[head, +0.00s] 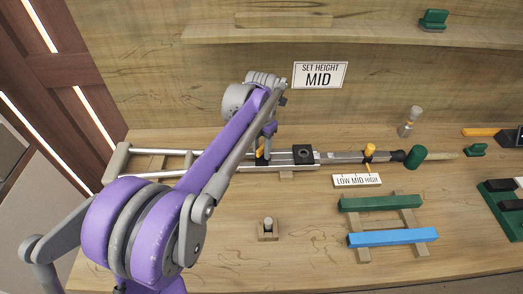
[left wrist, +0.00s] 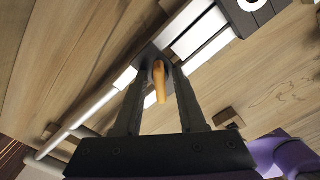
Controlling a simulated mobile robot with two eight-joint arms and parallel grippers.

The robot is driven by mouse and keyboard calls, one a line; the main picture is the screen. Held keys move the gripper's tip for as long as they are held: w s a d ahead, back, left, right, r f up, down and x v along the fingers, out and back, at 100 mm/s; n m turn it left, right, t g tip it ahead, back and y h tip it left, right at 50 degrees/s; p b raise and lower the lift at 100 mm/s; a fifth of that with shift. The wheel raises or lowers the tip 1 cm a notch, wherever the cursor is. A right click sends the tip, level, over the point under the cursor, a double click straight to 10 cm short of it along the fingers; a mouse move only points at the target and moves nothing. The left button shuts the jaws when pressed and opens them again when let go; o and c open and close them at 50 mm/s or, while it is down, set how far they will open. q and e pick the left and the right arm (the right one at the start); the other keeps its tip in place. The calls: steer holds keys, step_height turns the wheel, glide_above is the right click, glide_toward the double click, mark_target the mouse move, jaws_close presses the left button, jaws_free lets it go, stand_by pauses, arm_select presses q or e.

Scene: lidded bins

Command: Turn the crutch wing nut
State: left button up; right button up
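The crutch (head: 345,157) lies on its side along the workbench, with grey rails on the left and a dark green end piece on the right. The orange wing nut (head: 260,153) sits on the crutch's left part, half hidden by my arm; it shows clearly in the left wrist view (left wrist: 159,82). My left gripper (head: 267,146) reaches down at the nut. In the left wrist view its two dark fingers (left wrist: 161,75) are apart, one on each side of the nut, with narrow gaps visible. A second yellow-orange knob (head: 370,150) stands farther right. My right gripper is not in view.
A sign (head: 320,75) reads "SET HEIGHT MID"; a label (head: 357,181) reads "LOW MID HIGH". A wooden stand with green (head: 380,202) and blue (head: 392,237) bars lies in front. A small wooden block (head: 268,230) is nearer. The front left bench is partly clear.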

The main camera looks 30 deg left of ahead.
mark_target(261, 147)
arm_select(q)
steer(key=shift+r+p, duration=1.85)
steer(key=shift+r, duration=0.75)
steer(key=shift+f, duration=0.1)
